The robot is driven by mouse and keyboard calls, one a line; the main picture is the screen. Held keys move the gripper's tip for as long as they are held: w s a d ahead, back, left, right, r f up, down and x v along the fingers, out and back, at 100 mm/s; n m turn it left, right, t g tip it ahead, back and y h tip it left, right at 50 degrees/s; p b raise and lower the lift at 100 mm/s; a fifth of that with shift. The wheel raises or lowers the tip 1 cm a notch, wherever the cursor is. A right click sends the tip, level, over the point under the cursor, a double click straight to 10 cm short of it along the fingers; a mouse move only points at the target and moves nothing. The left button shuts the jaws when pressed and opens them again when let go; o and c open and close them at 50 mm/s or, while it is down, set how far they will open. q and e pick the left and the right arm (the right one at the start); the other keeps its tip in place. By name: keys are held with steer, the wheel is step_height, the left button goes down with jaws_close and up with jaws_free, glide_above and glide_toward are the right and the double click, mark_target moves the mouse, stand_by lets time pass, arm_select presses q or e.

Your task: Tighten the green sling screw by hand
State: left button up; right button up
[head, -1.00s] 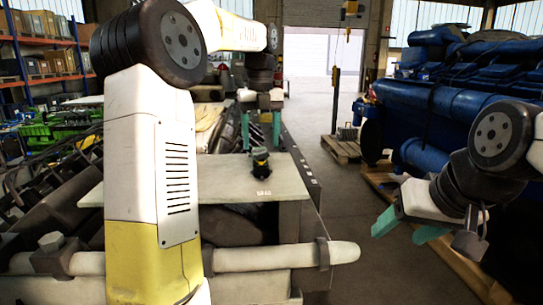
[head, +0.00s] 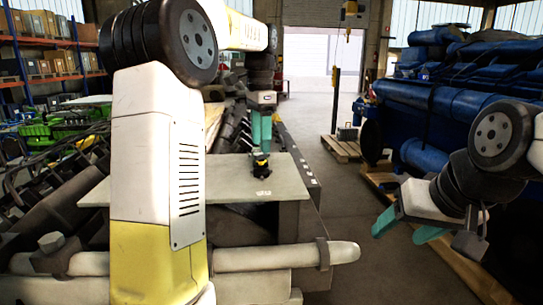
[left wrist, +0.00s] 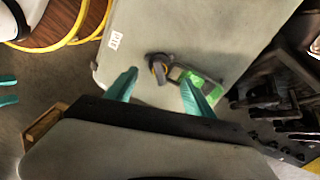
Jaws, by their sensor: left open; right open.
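A small dark fitting with a yellow band (head: 260,163) stands on the grey plate (head: 225,178). In the left wrist view the dark fitting (left wrist: 157,67) lies between my fingertips in the picture, with a green part (left wrist: 207,86) beside it, partly hidden by the right-hand finger. I cannot make out the screw itself. My left gripper (head: 261,148) points down over the fitting, open and holding nothing; it also shows in the left wrist view (left wrist: 158,77). Whether its fingers touch the fitting is unclear. My right gripper (head: 400,232) is open and empty, off to the right of the plate.
A small white label (head: 264,193) is on the plate near its front edge. A light horizontal bar (head: 270,257) runs below the plate. Blue engines (head: 450,100) stand at right, on a wooden pallet. Dark machinery lies left of the plate.

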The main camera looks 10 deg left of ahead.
mark_target(261, 156)
arm_select(q)
steer(key=n, duration=0.4)
steer(key=shift+n, duration=0.4)
steer(key=shift+f, duration=2.55)
steer(key=shift+c, duration=0.4)
jaws_close()
